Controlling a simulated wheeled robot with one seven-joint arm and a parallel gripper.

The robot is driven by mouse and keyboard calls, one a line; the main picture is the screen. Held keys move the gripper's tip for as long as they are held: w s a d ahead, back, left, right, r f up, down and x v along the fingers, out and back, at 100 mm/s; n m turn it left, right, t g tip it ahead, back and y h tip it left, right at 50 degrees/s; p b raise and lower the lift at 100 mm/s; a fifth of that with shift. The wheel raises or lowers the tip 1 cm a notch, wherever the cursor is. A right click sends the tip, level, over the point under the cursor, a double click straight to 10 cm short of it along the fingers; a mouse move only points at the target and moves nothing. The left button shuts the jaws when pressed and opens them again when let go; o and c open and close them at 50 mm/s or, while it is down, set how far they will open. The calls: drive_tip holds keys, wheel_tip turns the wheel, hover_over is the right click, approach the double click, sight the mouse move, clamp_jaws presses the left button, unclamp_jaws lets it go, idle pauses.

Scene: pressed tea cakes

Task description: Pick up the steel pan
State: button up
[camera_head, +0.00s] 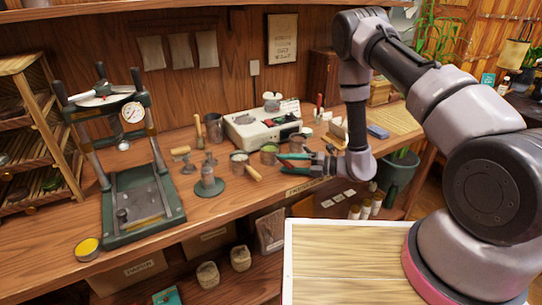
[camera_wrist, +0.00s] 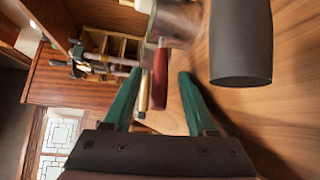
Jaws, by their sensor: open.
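The steel pan (camera_head: 238,159) is a small round metal vessel with a light wooden handle (camera_head: 253,173) pointing to the lower right; it stands on the workbench. My gripper (camera_head: 280,162) is just right of it, its green fingers apart and pointing left, with nothing between them. In the wrist view the fingers (camera_wrist: 160,90) are spread.
A green-grey tin (camera_head: 269,153) stands right by my fingertips. A white weighing device (camera_head: 262,124) is behind. A stamp with a round base (camera_head: 208,184) and a press (camera_head: 140,197) are to the left. A red-handled tool (camera_wrist: 160,75) shows in the wrist view.

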drive_tip(key=shift+a, duration=0.25)
clamp_jaws()
idle(1.3)
